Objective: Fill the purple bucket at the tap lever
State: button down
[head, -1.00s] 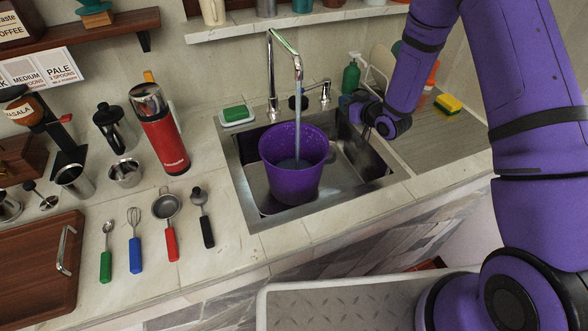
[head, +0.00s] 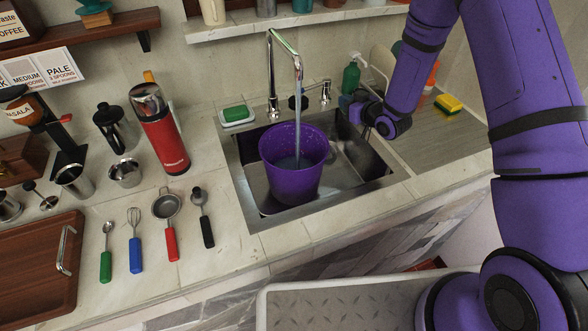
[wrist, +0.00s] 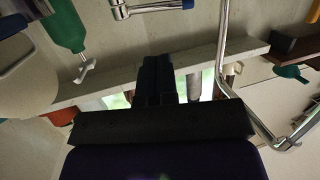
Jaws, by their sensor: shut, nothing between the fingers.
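The purple bucket (head: 291,183) stands upright in the sink under the spout of the chrome tap (head: 284,44). A stream of water runs from the spout into it, and water shows inside below the rim. The tap lever (head: 322,88) is at the right of the tap; it also shows at the top of the wrist view (wrist: 152,6). My gripper (head: 358,106) is to the right of the lever, apart from it, near the sink's back right corner. In the wrist view its fingers (wrist: 158,66) are together and hold nothing.
A green soap bottle (head: 351,75) stands right behind my gripper. A soap dish (head: 236,116) sits left of the tap. A yellow sponge (head: 447,104) lies on the drainboard at right. A red flask (head: 163,135) and several utensils occupy the left counter.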

jog(key=c, duration=1.3)
grip_release()
jog(key=shift+w, duration=0.2)
jog(key=shift+o, duration=1)
jog(key=w+f+m+g+h, duration=0.1)
jog(key=w+m+h, duration=0.2)
jog(key=w, duration=0.3)
jog(key=shift+w+a+f+m+g, duration=0.15)
jog(key=shift+w+a+m+g, duration=0.25)
jog(key=shift+m, duration=0.2)
jog(key=m+g+h, duration=0.4)
jog(key=m+g, duration=0.6)
jog(key=m, duration=0.4)
send_near(315, 86)
jog(key=a+f, duration=0.1)
jog(key=f, duration=0.2)
jog(key=a+f, duration=0.1)
jog(key=f, duration=0.1)
jog(key=a+f, duration=0.1)
jog(key=f, duration=0.2)
jog(key=shift+w+f, duration=0.3)
jog(key=shift+w, duration=0.1)
grip_shut()
